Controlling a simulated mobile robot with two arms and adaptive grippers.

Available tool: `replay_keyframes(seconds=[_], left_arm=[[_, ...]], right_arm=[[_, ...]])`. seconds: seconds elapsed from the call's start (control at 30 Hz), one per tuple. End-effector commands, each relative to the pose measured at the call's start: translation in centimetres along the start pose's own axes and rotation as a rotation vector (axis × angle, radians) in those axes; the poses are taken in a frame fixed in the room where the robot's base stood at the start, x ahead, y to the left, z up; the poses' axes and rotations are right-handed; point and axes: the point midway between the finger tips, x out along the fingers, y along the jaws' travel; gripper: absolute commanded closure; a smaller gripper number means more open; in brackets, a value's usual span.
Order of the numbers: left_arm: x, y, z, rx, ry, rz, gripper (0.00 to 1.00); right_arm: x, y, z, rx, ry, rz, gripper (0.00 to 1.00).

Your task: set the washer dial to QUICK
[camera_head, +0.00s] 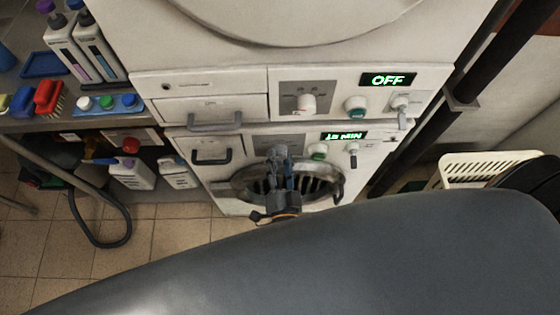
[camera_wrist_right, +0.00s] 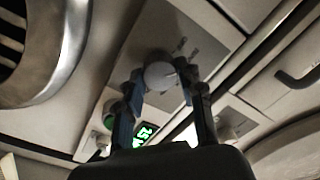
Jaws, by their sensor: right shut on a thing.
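Two white machines stand stacked in the head view. The lower machine (camera_head: 228,179) has a round glass door and a lit green display (camera_head: 344,135) that seems to read 15 MIN; part of this display also shows in the right wrist view (camera_wrist_right: 145,134). My right gripper (camera_head: 279,154) is at its grey dial panel and covers the dial in the head view. In the right wrist view the white round dial (camera_wrist_right: 160,76) sits between the two fingers, which are shut on it. Small marks show on the panel beside it, too blurred to read. My left gripper is out of view.
The upper machine has a white dial (camera_head: 307,103), a green button (camera_head: 355,107) and a display (camera_head: 388,80) reading OFF. Drawer handles (camera_head: 214,122) stick out at left. Bottles (camera_head: 92,50) and brushes (camera_head: 48,96) fill the left shelf. A white basket (camera_head: 488,168) is at right.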

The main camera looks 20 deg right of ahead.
Motion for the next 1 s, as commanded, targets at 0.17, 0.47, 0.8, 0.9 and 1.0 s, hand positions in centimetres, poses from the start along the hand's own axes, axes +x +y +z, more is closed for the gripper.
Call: replay_keyframes(seconds=[0.17,0.47,0.8,0.9,1.0], left_arm=[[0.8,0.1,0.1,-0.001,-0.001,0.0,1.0],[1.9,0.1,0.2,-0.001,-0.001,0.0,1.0],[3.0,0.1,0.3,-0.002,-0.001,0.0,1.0],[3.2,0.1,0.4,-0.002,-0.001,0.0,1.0],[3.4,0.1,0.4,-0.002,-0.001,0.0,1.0]], right_arm=[[0.1,0.1,0.1,0.17,0.009,-0.002,0.94],[0.1,0.1,0.1,0.452,0.022,-0.005,0.94],[0.1,0.0,0.1,0.714,0.033,-0.007,0.94],[0.1,0.0,0.1,0.767,0.036,-0.008,0.94],[0.1,0.0,0.1,0.808,0.037,-0.008,0.94]])
